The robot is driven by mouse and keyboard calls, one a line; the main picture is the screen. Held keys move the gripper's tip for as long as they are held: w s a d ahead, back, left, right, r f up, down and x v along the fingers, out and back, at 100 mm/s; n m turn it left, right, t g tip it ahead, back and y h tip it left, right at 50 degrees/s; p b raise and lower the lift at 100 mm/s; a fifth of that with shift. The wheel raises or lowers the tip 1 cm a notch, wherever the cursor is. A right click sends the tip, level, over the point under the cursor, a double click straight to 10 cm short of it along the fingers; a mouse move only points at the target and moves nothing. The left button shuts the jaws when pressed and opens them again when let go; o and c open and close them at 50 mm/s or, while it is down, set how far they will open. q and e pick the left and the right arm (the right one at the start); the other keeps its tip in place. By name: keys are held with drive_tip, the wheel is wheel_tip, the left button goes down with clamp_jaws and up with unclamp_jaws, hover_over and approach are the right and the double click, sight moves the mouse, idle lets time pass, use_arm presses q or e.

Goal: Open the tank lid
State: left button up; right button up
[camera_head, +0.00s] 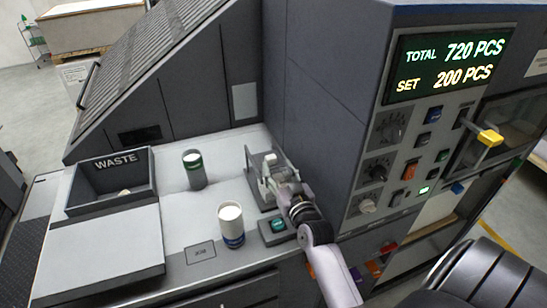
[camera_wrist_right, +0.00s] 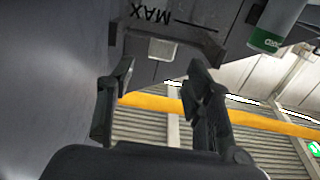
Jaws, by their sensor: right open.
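A small grey tank unit (camera_head: 254,174) stands on the counter against the machine's tall side wall. A pale tab (camera_head: 270,157) shows at its top. My right gripper (camera_head: 277,182) is at this unit and covers part of it. In the right wrist view the tank's face carries a MAX mark, upside down, with a pale tab (camera_wrist_right: 162,49) below it. My right gripper (camera_wrist_right: 160,88) is open there, its two fingers apart with nothing between them; the tab lies just beyond the tips. I cannot tell whether a finger touches it. The lid's edge is not clear. My left gripper is out of view.
A WASTE bin (camera_head: 111,207) is further left. A green button box (camera_head: 278,226) sits in front. The control panel (camera_head: 400,165) is right.

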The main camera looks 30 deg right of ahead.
sight(272, 159)
drive_tip(key=x, duration=0.3)
drive_tip(key=shift+w+d, duration=0.1)
drive_tip(key=shift+w, duration=0.25)
drive_tip(key=shift+w+p, duration=0.2)
drive_tip(key=shift+p, duration=0.1)
drive_tip(key=c, duration=0.3)
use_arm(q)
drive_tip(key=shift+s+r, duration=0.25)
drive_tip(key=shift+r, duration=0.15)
use_arm(e)
clamp_jaws()
